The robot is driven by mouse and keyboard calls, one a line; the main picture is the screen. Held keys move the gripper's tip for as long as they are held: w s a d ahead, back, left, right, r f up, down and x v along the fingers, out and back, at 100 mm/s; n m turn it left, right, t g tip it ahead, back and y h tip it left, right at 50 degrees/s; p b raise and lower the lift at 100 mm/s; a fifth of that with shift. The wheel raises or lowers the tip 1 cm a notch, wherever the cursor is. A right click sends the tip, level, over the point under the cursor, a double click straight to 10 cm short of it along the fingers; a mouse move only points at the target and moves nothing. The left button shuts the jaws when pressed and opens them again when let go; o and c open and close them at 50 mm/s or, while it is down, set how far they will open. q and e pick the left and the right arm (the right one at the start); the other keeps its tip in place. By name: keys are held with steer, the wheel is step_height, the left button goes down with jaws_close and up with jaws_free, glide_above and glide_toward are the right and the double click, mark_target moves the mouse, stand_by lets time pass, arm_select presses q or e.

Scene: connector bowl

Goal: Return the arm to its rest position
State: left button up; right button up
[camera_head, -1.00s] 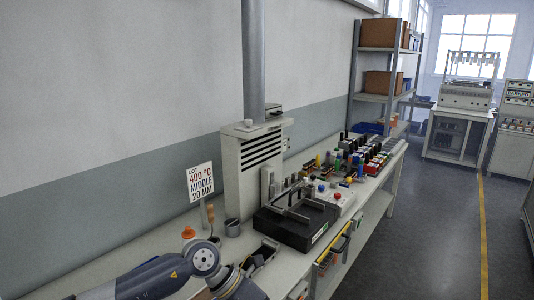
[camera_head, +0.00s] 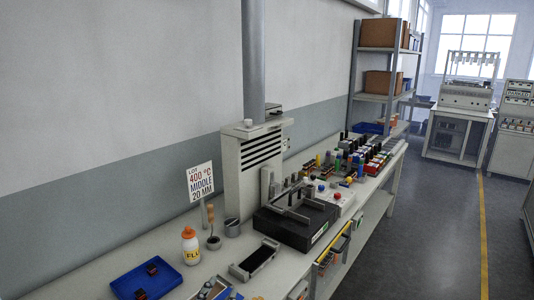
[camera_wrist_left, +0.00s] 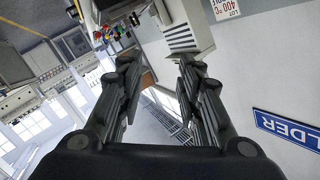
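My left gripper (camera_wrist_left: 157,95) shows in the left wrist view with its two dark fingers spread apart and nothing between them. That view is tilted and looks out over the room, with the bench items far off. In the head view neither arm nor gripper is in sight. My right gripper shows in no view.
The bench holds a blue tray (camera_head: 122,286) with small dark parts, an orange-capped bottle (camera_head: 191,248), a black-and-metal tray (camera_head: 254,259), a dark fixture (camera_head: 296,228) and a grey cabinet (camera_head: 252,168). A blue sign (camera_wrist_left: 290,128) hangs on the wall.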

arm_select(q)
steer(key=s+a+f+n+g+y, duration=0.35)
steer(key=s+a+f+g, duration=0.35)
steer(key=s+f, duration=0.55)
steer(key=s+a+f+n+g+h, duration=0.1)
steer(key=s+f+g, duration=0.25)
steer(key=s, duration=0.35)
steer(key=s+a+f+n+g, duration=0.1)
steer(key=s+a+f+g, duration=0.2)
steer(key=s, duration=0.5)
step_height(320, 180, down, 29)
steer(key=d+b, duration=0.1)
steer(key=b, duration=0.1)
steer(key=s+a+f+g+b, duration=0.1)
steer(key=s+a+f+g, duration=0.1)
steer(key=s+f, duration=1.5)
steer(key=shift+s+a+f+b, duration=0.35)
steer(key=shift+s+f, duration=0.05)
